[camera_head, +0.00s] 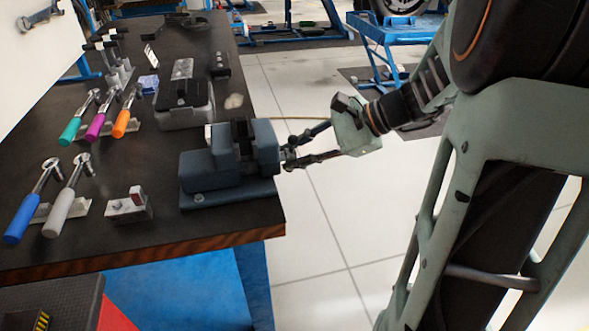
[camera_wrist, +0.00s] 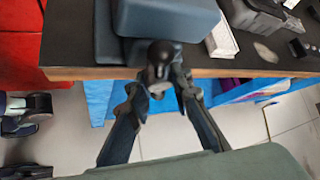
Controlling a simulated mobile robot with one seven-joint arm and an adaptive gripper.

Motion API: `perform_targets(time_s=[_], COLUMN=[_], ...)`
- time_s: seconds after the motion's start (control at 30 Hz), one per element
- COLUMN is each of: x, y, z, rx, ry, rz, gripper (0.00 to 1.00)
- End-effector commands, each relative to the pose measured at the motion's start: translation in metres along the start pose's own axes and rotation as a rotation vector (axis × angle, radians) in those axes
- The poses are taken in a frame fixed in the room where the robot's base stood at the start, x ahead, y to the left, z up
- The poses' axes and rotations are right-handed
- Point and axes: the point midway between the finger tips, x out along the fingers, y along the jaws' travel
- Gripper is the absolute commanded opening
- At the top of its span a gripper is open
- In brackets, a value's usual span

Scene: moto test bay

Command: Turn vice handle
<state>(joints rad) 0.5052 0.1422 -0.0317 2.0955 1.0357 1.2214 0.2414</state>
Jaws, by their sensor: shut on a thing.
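The blue-grey vice (camera_head: 228,165) stands at the right edge of the dark bench. In the wrist view the vice (camera_wrist: 165,18) fills the top middle. Its handle (camera_wrist: 160,52), a dark part with a rounded end, sticks out past the bench edge. My gripper (camera_head: 290,157) reaches in from the right in the head view, level with the vice's screw end. In the wrist view my gripper (camera_wrist: 162,88) has its fingers on either side of the handle, shut on it. The fingers hide part of the handle, and its exact angle is hard to tell.
The dark bench (camera_head: 100,236) holds several ratchets with coloured grips, such as a blue one (camera_head: 30,205), left of the vice. A small grey block (camera_head: 128,206) and a grey box (camera_head: 186,105) stand near the vice. The tiled floor (camera_head: 330,225) beside the bench is clear.

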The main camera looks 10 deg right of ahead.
Motion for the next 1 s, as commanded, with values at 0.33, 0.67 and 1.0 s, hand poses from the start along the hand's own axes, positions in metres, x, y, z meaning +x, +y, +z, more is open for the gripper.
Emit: perform_targets(time_s=[0.33, 0.67, 1.0], x=[0.0055, 0.0039, 0.0019], y=[0.0057, 0.004, 0.0015], z=[-0.0051, -0.0029, 0.0001], rx=[-0.185, -0.307, -0.361], ry=[0.0, -0.001, -0.003], rz=[-0.184, -0.305, -0.358], gripper=[0.0, 0.0, 0.0])
